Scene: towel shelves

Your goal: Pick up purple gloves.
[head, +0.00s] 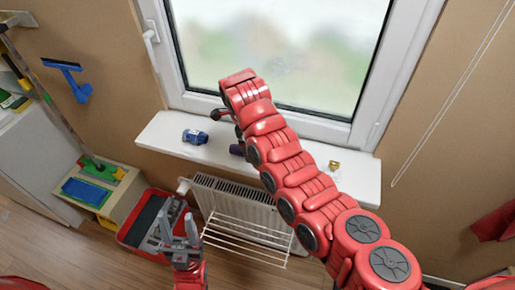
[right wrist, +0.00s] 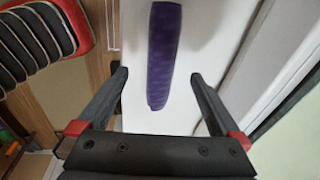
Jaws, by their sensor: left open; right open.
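The purple gloves (right wrist: 164,50) show in the right wrist view as a long, rolled purple bundle on the white windowsill. In the head view only a small dark purple part (head: 237,150) shows beside my right arm; the arm hides the rest. My right gripper (right wrist: 158,77) is open, with one finger to each side of the bundle's near end and visible gaps between. In the head view it is mostly hidden behind its own arm. My left gripper (head: 178,225) is open and empty, low in front of the red bin, away from the gloves.
A blue object (head: 194,137) and a small yellow item (head: 334,166) lie on the windowsill (head: 165,130). The window (head: 280,50) rises behind it. Below are a radiator (head: 235,200) and white drying rack (head: 245,235). A red bin (head: 135,230) stands left.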

